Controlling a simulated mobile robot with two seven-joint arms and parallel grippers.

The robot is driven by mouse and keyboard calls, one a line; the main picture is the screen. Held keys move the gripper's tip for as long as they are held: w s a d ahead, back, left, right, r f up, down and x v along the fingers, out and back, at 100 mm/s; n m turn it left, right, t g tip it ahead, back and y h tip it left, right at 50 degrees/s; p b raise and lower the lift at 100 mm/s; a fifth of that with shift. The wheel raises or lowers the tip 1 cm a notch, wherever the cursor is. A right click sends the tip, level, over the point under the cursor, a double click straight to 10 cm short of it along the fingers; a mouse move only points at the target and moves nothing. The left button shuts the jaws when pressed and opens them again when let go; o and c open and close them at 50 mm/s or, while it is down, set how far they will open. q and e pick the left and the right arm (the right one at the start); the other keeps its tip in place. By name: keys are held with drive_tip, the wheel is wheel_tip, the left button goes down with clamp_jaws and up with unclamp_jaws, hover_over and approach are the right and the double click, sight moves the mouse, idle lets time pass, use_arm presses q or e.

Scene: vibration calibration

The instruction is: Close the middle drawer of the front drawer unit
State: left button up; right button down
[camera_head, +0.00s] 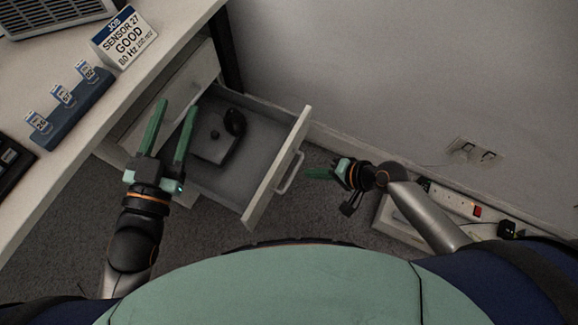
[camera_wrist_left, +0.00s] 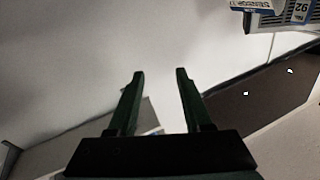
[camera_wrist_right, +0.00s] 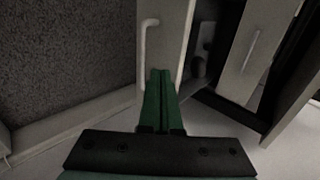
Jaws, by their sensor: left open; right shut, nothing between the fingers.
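The middle drawer (camera_head: 276,172) of the front drawer unit is pulled out in the head view, with a white front and a bar handle (camera_head: 290,173). A dark device with a black part (camera_head: 218,140) lies inside it. My left gripper (camera_head: 175,118) is open and empty, above the left side of the open drawer. My right gripper (camera_head: 308,173) is shut and empty, just right of the drawer handle. In the right wrist view its closed fingers (camera_wrist_right: 161,75) point at the drawer front (camera_wrist_right: 176,40); I cannot tell whether they touch.
A closed upper drawer (camera_head: 185,90) sits under the white desk (camera_head: 70,170). On the desk are a sign (camera_head: 124,38) and a blue rack (camera_head: 72,110) of sensors.

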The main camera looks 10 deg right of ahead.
sight(279, 166)
use_arm(q)
drive_tip(key=s+r+m+t+h+b, duration=0.1)
drive_tip(key=s+r+m+t+h, duration=0.1)
drive_tip(key=r, duration=0.4)
drive_tip(key=s+d+r+m+t+h+b, duration=0.1)
drive_tip(key=s+r+m+h, duration=0.2)
drive_tip(key=r+h, duration=0.2)
wheel_tip(279, 166, up, 3)
drive_tip(key=shift+s+d+f+m+t, duration=0.2)
drive_tip(key=shift+s+m+t, duration=0.1)
drive_tip(key=shift+m+t, duration=0.1)
use_arm(e)
drive_tip(key=w+a+f, duration=0.1)
drive_tip(key=a, duration=0.1)
drive_tip(key=w+a+f, duration=0.1)
drive_tip(key=a, duration=0.1)
drive_tip(key=w+a+f, duration=0.1)
drive_tip(key=w+a, duration=0.1)
use_arm(q)
drive_tip(key=shift+a, duration=0.15)
use_arm(e)
drive_tip(key=shift+w+a, duration=0.15)
